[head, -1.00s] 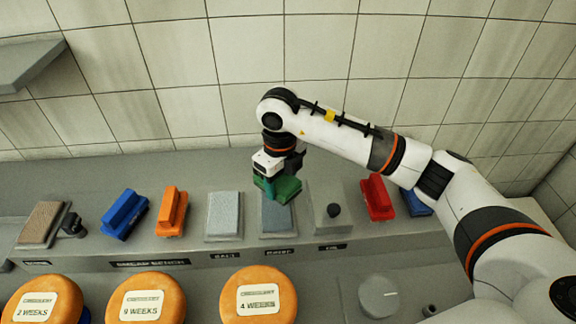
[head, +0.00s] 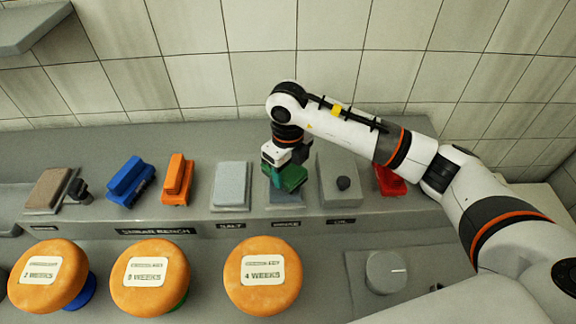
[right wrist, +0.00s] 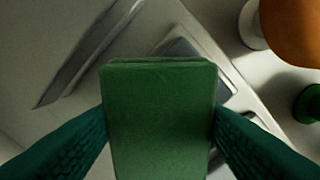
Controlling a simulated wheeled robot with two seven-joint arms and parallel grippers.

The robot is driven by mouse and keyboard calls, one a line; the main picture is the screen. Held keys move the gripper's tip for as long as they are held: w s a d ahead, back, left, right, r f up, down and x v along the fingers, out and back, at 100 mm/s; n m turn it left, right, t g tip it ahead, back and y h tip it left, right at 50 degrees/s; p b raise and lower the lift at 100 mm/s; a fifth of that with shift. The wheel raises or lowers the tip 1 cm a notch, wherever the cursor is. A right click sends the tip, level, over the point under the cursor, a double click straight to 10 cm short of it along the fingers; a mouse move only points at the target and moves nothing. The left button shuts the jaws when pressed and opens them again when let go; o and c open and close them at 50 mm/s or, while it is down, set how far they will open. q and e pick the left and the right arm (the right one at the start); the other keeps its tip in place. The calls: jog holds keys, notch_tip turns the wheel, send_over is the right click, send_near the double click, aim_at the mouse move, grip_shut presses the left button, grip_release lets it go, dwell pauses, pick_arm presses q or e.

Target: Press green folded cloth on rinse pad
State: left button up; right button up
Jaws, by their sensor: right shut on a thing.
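The green folded cloth (head: 292,178) is held in my right gripper (head: 279,181), over the blue-grey pad (head: 287,203) labelled rinse. My right gripper is shut on the cloth. In the right wrist view the green cloth (right wrist: 160,110) is a thick block between my two teal fingers, and part of the pad (right wrist: 184,48) shows beyond it. The cloth hides the pad's back part in the head view. The cloth is low over the pad; I cannot tell whether they touch. My left gripper is not in view.
The salt pad (head: 231,186) is left of the rinse pad, and the oil block (head: 338,188) with a dark knob is right. Orange (head: 177,178), blue (head: 130,182) and red (head: 388,181) brushes stand on the bench. Several cheese wheels (head: 262,298) are in front.

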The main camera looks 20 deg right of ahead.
jog(key=shift+f+b, duration=0.45)
dwell(1.0)
jog(key=shift+f, duration=0.1)
dwell(1.5)
jog(key=shift+r+p, duration=1.55)
jog(key=shift+r, duration=2)
